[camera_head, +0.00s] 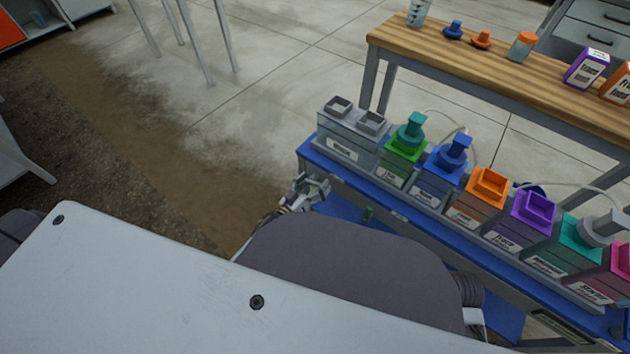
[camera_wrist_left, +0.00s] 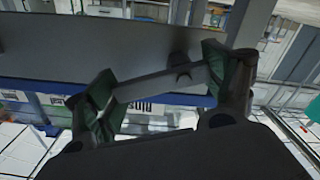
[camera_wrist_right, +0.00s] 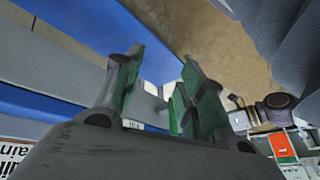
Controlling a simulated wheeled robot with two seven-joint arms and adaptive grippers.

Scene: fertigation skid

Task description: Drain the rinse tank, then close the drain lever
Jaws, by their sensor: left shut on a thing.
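A grey twin-opening tank (camera_head: 335,130) stands at the left end of the blue skid; its label is too small to read surely, and its water level is hidden. My left gripper (camera_head: 313,188) is low at the skid's left front corner. In the left wrist view its green-padded fingers (camera_wrist_left: 163,88) are shut on the ends of a grey bar (camera_wrist_left: 160,84), which looks like the drain lever. Whether the drain is open cannot be told. My right gripper (camera_wrist_right: 160,95) is open, with nothing clearly between its fingers, near a grey rail and blue panel.
Several colour-topped tanks (camera_head: 490,187) stand in a row right of the grey one. A wooden-topped bench (camera_head: 490,62) behind holds bottles, caps and boxes. My own body hides the skid's lower front.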

